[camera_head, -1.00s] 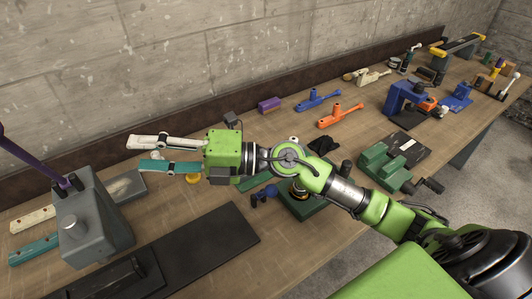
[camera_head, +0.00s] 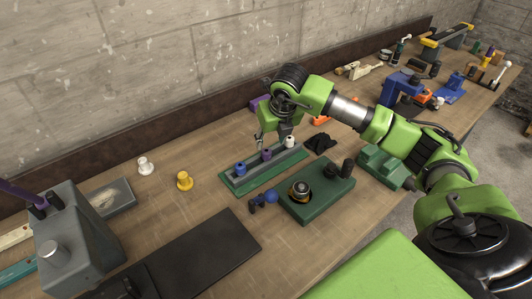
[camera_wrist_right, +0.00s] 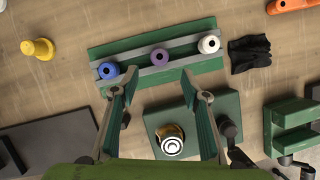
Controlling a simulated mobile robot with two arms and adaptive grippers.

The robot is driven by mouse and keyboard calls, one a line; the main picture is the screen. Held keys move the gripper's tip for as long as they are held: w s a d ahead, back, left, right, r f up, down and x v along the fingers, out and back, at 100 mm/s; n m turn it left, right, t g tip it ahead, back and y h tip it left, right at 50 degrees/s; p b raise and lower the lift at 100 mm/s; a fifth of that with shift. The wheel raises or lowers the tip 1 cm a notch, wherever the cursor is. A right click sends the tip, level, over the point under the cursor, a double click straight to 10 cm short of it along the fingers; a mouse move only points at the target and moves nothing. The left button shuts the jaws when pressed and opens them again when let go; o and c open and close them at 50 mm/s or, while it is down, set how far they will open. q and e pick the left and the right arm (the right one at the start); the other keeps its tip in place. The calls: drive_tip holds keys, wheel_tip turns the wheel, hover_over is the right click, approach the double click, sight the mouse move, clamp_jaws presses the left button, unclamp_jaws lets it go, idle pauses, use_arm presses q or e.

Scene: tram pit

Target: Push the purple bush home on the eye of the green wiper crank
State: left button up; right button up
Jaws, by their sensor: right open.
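The purple bush (camera_head: 266,155) stands in the middle of a green rack (camera_head: 233,187), between a blue bush (camera_head: 240,169) and a white one (camera_head: 289,142). In the right wrist view the purple bush (camera_wrist_right: 159,57) lies ahead of the spread fingertips, centred between their lines. My right gripper (camera_head: 273,143) points down over the rack, open and empty; contact with the bush cannot be told. I cannot make out a green wiper crank.
A dark green fixture (camera_head: 318,190) with a round part and blue handle stands before the rack. Yellow (camera_head: 184,181) and white flanged pieces (camera_head: 146,166) stand left on free bench. A black glove (camera_head: 320,143) lies right of the rack. A grey press (camera_head: 75,240) stands far left.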

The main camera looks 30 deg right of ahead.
sight(267, 152)
drive_tip(key=x, duration=0.3)
drive_tip(key=shift+w+f+p, duration=0.15)
drive_tip(key=shift+f+p, duration=0.15)
drive_tip(key=shift+w+f+p, duration=0.1)
drive_tip(key=shift+f+p, duration=0.3)
drive_tip(key=p+x, duration=0.1)
drive_tip(key=x, duration=0.2)
drive_tip(key=shift+w+f+p, duration=0.15)
drive_tip(key=shift+f+p, duration=0.05)
drive_tip(key=shift+p, duration=0.2)
drive_tip(key=shift+w+d+f, duration=0.1)
drive_tip(key=shift+f, duration=0.35)
